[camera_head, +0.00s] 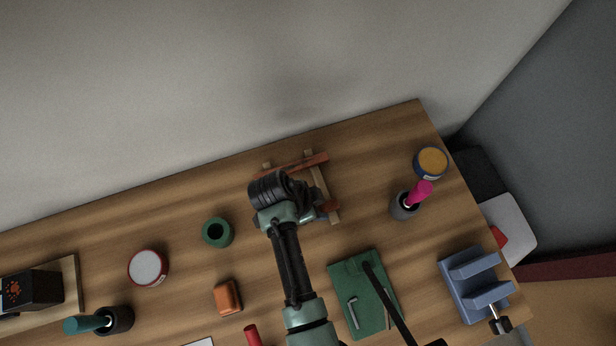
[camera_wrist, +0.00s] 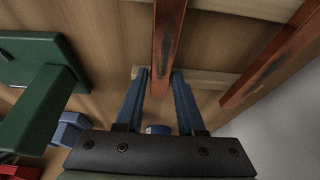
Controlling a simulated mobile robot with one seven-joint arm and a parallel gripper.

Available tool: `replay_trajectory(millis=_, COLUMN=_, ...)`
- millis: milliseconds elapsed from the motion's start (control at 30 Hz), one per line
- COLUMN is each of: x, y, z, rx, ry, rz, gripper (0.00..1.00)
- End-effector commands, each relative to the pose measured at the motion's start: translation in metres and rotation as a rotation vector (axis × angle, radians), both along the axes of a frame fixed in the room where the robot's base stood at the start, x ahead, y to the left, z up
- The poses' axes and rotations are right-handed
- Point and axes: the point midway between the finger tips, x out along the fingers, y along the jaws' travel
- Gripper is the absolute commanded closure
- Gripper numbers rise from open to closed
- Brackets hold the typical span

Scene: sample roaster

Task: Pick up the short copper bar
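The short copper bar (camera_wrist: 168,45) runs down the middle of the wrist view and lies across two pale wooden rails. My gripper (camera_wrist: 162,76) has its two blue fingers on either side of the bar's near end. The fingertips look very close to its sides, with thin gaps, so I take the gripper as open; contact is hard to judge. In the head view my gripper (camera_head: 316,212) hides most of this bar, and only a reddish end (camera_head: 331,206) shows. A longer copper bar (camera_head: 295,166) lies at the back of the rack, also at right in the wrist view (camera_wrist: 272,62).
A wooden rail (camera_head: 322,184) of the rack shows beside my wrist. A green board with tools (camera_head: 345,285), a green pot (camera_head: 218,232), a dark cup with a pink handle (camera_head: 404,206) and a blue fixture (camera_head: 470,280) stand around. The wall is close behind the rack.

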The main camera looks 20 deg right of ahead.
Motion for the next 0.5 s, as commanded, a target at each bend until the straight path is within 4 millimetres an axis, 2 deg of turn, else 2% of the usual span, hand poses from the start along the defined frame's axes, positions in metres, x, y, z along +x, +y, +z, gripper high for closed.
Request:
replay_trajectory(millis=33, x=0.0, y=0.0, z=0.0001, rx=0.0, ry=0.0, rz=0.0, gripper=0.73)
replay_trajectory(millis=200, x=0.0, y=0.0, z=0.0001, rx=0.0, ry=0.0, rz=0.0, gripper=1.0)
replay_trajectory(millis=500, x=-0.0001, y=0.0, z=0.0001, rx=0.0, ry=0.0, rz=0.0, gripper=1.0)
